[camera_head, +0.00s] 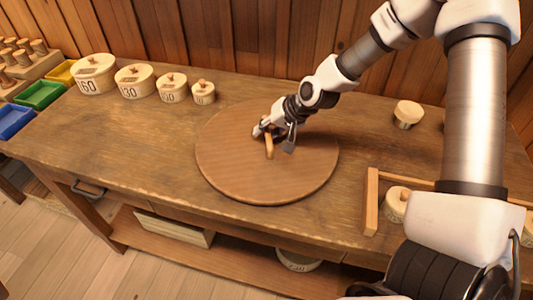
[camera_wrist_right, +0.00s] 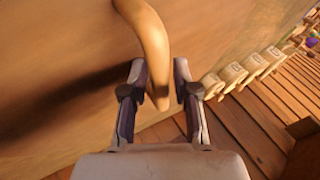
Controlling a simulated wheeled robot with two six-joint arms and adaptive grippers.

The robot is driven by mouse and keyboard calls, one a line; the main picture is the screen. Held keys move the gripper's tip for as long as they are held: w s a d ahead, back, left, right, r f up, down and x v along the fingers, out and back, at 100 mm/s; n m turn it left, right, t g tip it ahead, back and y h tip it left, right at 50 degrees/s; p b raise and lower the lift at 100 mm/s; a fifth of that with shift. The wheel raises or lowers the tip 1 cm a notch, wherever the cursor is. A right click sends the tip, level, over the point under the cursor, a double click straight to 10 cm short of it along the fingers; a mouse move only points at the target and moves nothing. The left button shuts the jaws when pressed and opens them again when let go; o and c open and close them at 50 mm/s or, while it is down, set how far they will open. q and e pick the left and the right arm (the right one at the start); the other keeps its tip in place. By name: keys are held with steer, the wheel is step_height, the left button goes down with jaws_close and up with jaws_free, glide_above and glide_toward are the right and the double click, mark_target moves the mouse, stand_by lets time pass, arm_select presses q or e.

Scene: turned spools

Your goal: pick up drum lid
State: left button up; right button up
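The drum lid, a large round wooden disc (camera_head: 230,165), lies flat on the workbench in the head view. Its pale curved wooden handle (camera_head: 269,150) stands up near the middle. In the wrist view the lid's brown surface (camera_wrist_right: 60,45) fills the upper left, and the handle (camera_wrist_right: 148,38) reaches down between my fingers. My right gripper (camera_head: 272,133) is at the handle. In the wrist view its fingers (camera_wrist_right: 159,72) are open on either side of the handle, with small gaps visible. My left gripper is not in view.
Several numbered round lidded boxes (camera_head: 135,82) line the back left of the workbench (camera_head: 120,145). Green (camera_head: 39,95) and blue (camera_head: 15,121) trays are at far left. A small round box (camera_head: 408,114) and a wooden-sided tray (camera_head: 371,203) are at right. A plank wall stands behind.

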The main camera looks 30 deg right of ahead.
steer(key=shift+s+r, duration=0.15)
jaws_close()
